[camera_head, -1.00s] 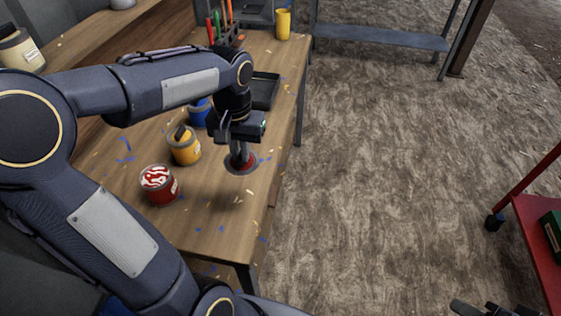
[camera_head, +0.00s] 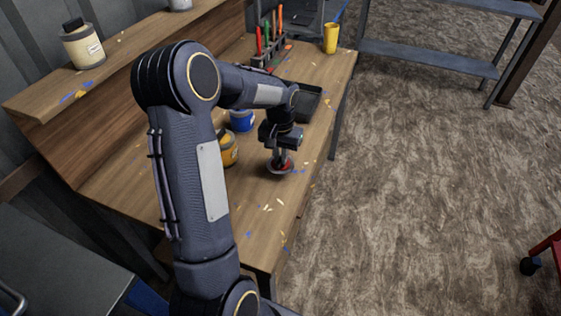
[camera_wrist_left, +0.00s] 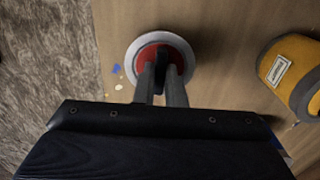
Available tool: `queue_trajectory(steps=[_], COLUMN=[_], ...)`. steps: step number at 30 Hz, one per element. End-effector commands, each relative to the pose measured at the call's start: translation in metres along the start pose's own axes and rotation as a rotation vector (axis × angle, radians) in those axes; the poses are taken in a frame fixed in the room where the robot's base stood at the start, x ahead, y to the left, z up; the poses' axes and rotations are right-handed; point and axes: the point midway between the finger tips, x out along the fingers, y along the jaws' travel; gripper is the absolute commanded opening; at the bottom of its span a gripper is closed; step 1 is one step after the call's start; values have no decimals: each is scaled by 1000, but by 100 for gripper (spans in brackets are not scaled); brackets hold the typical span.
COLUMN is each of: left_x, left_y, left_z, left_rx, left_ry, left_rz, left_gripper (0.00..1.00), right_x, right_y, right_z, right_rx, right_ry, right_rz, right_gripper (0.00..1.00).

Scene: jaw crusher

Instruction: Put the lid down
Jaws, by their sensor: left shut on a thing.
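My left gripper (camera_head: 282,158) points down over the workbench and is shut on the lid. The lid (camera_head: 280,169) is a round disc with a pale grey rim and a red middle. It lies about flat at or just above the bench top; I cannot tell whether it touches. In the left wrist view the two fingers (camera_wrist_left: 162,72) come together on the red middle of the lid (camera_wrist_left: 134,66). My right gripper is not in view.
A yellow can (camera_head: 230,152) stands left of the lid, partly behind my arm, and a blue can (camera_head: 242,122) behind it. A black tray (camera_head: 304,102), a tool rack (camera_head: 268,62) and a yellow cup (camera_head: 331,38) are farther back. The bench front (camera_head: 262,240) is clear.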

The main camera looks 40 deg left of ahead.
Motion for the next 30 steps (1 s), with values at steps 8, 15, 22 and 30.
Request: queue_trajectory(steps=[8,15,22,30], left_x=[32,36,40,40], left_y=[-2,-2,-2,-2], left_z=[-4,-5,-5,-5], left_rx=[0,0,0,0], left_ry=[-4,1,0,0], left_rz=[0,0,0,0], left_gripper=[0,0,15,32], right_x=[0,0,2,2], right_y=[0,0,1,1], right_z=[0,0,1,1], right_rx=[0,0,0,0], right_ry=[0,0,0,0], right_rz=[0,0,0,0], right_gripper=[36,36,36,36])
